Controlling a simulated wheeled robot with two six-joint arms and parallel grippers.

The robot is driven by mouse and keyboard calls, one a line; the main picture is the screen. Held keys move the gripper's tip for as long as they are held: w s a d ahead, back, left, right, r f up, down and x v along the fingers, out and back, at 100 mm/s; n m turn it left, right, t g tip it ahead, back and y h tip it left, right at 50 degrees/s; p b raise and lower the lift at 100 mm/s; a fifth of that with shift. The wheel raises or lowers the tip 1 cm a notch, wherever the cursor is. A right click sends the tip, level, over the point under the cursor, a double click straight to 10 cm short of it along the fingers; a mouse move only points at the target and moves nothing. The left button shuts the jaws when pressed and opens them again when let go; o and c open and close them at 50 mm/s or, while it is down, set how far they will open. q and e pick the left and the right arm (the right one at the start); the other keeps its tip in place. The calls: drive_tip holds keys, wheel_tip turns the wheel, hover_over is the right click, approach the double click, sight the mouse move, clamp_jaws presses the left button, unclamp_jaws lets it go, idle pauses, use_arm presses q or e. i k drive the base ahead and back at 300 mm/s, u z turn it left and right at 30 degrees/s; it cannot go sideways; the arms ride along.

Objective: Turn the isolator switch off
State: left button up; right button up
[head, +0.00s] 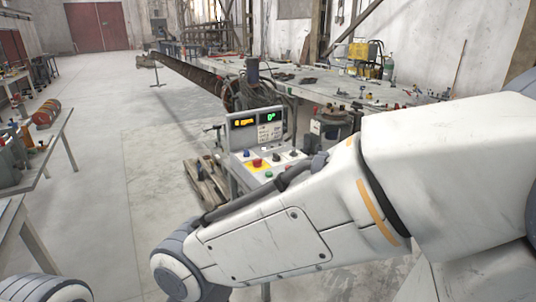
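A grey control console (236,172) stands in the middle of the head view, partly behind my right arm. Its upright part has a lit yellow display (243,123) and a lit green display (270,118). Its sloping panel carries a red button on a yellow plate (257,164), a green button (268,174) and dark knobs (276,157). I cannot tell which control, if any, is the isolator switch, nor its position. My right arm crosses in front of the console's lower part. Neither gripper is in view.
A long workbench (318,85) with tools runs behind the console, and a long auger (190,74) lies back toward the upper left. Side tables (50,135) stand at the left. A wooden pallet (205,185) lies beside the console. The floor (120,200) left of it is clear.

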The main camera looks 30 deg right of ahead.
sight(256, 162)
drive_tip(key=z, duration=0.3)
drive_tip(key=i, duration=1.8)
drive_tip(key=u, duration=0.15)
